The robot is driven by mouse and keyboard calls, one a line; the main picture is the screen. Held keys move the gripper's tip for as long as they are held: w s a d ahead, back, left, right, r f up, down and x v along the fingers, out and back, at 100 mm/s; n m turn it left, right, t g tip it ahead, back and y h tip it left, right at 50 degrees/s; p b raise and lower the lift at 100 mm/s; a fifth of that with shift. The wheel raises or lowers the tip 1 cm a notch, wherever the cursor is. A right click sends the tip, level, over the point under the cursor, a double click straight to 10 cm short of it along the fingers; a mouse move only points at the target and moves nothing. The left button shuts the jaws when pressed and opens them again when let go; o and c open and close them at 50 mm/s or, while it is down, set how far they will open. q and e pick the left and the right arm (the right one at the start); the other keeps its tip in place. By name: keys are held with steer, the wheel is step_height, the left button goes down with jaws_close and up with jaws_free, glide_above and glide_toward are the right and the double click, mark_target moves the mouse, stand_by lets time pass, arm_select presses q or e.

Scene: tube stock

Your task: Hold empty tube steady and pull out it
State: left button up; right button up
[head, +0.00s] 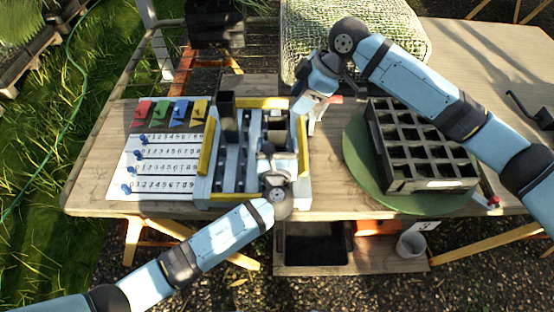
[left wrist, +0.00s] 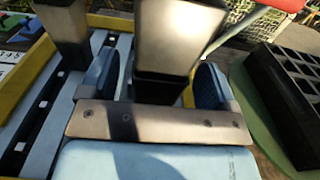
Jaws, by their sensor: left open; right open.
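A dark square tube (left wrist: 180,40) stands upright between and just beyond the fingers of my left gripper (left wrist: 155,82) in the left wrist view. The blue fingers are apart, one on each side; I cannot tell whether either touches it. In the head view my left gripper (head: 272,156) is low over the right part of the rack (head: 204,160) and hides part of that tube (head: 277,128). A second dark tube (head: 227,104) stands upright in the rack's left part. My right gripper (head: 309,103) is open at the rack's back right corner, and its fingertips are hard to make out.
A number board (head: 160,164) with blue pegs and colored tabs lies left of the rack. A black grid tray (head: 421,184) rests on a green round mat (head: 356,160) at the right. A woven cushion (head: 300,42) is behind. A grey cup (head: 411,243) stands on the lower shelf.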

arm_select(q)
steer(key=shift+w, duration=0.85)
steer(key=shift+c, duration=0.2)
steer(key=c, duration=0.9)
